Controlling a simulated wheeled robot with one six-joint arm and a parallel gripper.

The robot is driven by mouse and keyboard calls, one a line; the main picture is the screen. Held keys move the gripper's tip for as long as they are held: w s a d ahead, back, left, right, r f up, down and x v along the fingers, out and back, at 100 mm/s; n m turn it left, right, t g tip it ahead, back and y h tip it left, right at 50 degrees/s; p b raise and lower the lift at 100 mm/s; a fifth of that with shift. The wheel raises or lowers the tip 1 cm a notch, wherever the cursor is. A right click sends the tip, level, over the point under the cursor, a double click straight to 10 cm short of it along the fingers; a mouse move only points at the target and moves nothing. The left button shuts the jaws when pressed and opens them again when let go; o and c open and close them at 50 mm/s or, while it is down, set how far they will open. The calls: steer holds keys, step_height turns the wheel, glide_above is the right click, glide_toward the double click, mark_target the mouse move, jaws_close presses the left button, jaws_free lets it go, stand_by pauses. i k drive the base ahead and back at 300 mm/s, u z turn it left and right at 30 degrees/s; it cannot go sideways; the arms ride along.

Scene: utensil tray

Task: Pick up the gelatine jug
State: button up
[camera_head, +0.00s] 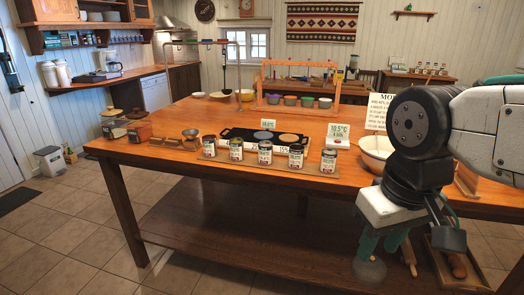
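I cannot pick out a gelatine jug with certainty in this view. The wooden table (180,115) carries several labelled cans (250,152) along its front edge and two glass jars (125,125) at its left end. My gripper (376,262) hangs at the lower right, in front of the table's front edge and apart from the cans. Its fingers are greenish and partly hidden by my wrist, so I cannot tell whether they are open. My arm hides part of the table's right side.
A white bowl (371,146) stands beside my arm. A dark tray (240,132) lies behind the cans, with small sign cards around it. Several coloured bowls (290,100) stand further back under a wooden rack (338,80). A rolling pin (409,257) lies on the lower shelf.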

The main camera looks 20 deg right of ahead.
mark_target(329, 155)
steer(key=z, duration=1.2)
steer(key=i, duration=0.55)
steer(key=z, duration=0.55)
